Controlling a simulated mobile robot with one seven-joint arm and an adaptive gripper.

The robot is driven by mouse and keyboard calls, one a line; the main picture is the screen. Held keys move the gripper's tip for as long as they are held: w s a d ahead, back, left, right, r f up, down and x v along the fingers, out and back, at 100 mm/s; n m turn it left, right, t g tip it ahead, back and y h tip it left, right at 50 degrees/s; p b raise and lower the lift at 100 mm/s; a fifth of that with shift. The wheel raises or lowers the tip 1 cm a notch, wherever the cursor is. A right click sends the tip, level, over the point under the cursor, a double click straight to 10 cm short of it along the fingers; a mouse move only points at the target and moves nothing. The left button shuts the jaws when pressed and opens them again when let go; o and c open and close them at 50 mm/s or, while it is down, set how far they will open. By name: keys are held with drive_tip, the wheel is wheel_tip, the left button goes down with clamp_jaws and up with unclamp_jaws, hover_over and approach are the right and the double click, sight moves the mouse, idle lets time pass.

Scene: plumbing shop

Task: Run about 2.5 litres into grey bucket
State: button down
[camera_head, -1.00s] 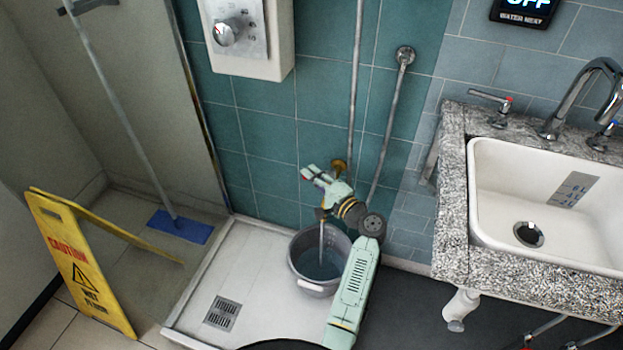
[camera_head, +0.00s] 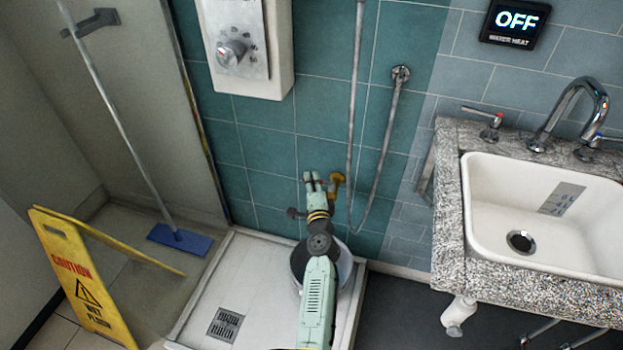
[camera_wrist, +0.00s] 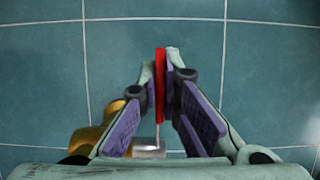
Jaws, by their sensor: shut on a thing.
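The grey bucket (camera_head: 345,266) stands on the white shower tray below the wall tap. My arm covers much of it, so its water level is hidden. A brass tap (camera_head: 336,181) sticks out from the teal wall above the bucket, and it also shows in the wrist view (camera_wrist: 88,138). My gripper (camera_head: 312,177) is at the tap, its fingers pointing toward the wall. In the wrist view my gripper (camera_wrist: 162,75) is shut on a red tap lever (camera_wrist: 160,85), which runs between the two fingers. I cannot see whether water is flowing.
The shower tray (camera_head: 250,268) has a drain grate (camera_head: 226,324). A yellow wet-floor sign (camera_head: 78,278) and a blue mop (camera_head: 179,239) stand left. A sink (camera_head: 485,220) in a speckled counter is right. A water-heat display (camera_head: 516,21) reads OFF.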

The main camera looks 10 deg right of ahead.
drive_tip(key=shift+w+d+h, duration=0.1)
drive_tip(key=shift+h, duration=0.2)
drive_tip(key=c, duration=1.8)
unclamp_jaws()
drive_tip(key=s, duration=0.4)
drive_tip(key=s+a, duration=0.1)
drive_tip(key=s, duration=0.3)
drive_tip(key=s+a, duration=0.1)
drive_tip(key=s, duration=0.3)
drive_tip(key=shift+w, duration=0.1)
